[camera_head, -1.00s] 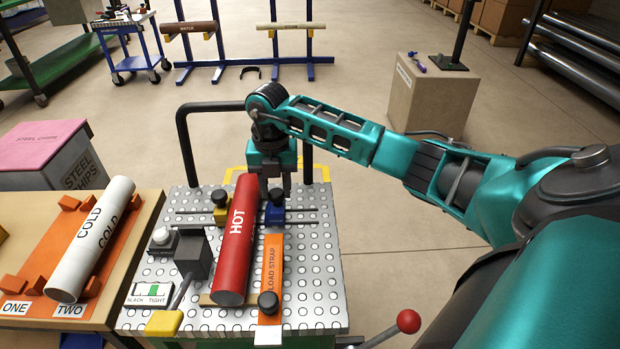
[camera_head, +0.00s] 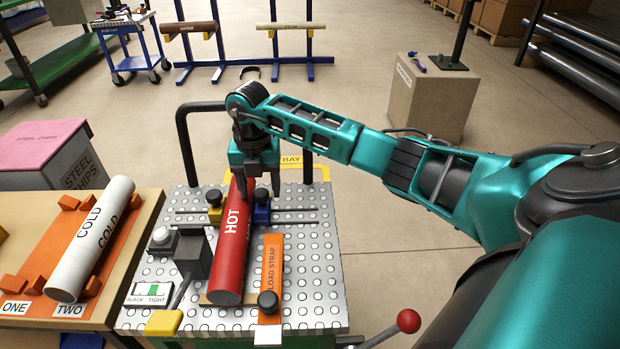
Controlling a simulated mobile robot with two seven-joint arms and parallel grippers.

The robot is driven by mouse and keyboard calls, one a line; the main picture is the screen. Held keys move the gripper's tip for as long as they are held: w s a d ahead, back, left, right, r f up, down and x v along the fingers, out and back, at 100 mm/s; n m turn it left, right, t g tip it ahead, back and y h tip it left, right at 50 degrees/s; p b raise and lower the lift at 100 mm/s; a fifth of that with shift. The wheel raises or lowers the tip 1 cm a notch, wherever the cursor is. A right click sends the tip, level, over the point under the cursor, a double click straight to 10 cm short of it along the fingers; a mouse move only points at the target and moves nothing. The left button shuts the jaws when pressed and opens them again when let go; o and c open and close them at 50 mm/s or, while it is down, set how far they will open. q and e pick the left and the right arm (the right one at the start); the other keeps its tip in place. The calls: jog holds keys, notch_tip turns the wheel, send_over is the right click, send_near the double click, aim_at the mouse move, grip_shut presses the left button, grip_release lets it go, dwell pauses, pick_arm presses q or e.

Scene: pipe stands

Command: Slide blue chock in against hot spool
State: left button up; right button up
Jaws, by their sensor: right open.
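The red HOT spool (camera_head: 232,255) lies lengthwise on the perforated metal table. The blue chock (camera_head: 262,210) sits at the right side of its far end, close against it with no clear gap visible. The yellow chock (camera_head: 214,207) sits on the left side of the same end. My right gripper (camera_head: 261,192) is open, pointing down over the far end of the spool and the blue chock. Its fingers are apart, and part of the spool's end is hidden behind it. My left gripper is not in view.
An orange LOAD STRAP (camera_head: 272,265) with a black knob (camera_head: 268,303) lies right of the spool. A dark clamp block (camera_head: 193,255) stands on the left. The white COLD spool (camera_head: 90,240) rests on an orange rack. A black rail (camera_head: 185,150) rises behind the table.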

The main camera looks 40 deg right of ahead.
aim_at(261, 192)
jog(key=shift+r+p, duration=0.95)
jog(key=shift+p, duration=0.05)
notch_tip(261, 192, up, 2)
jog(key=shift+p, duration=0.95)
notch_tip(261, 192, up, 3)
jog(key=shift+f+p, duration=0.2)
jog(key=shift+p, duration=1)
jog(key=shift+r, duration=0.2)
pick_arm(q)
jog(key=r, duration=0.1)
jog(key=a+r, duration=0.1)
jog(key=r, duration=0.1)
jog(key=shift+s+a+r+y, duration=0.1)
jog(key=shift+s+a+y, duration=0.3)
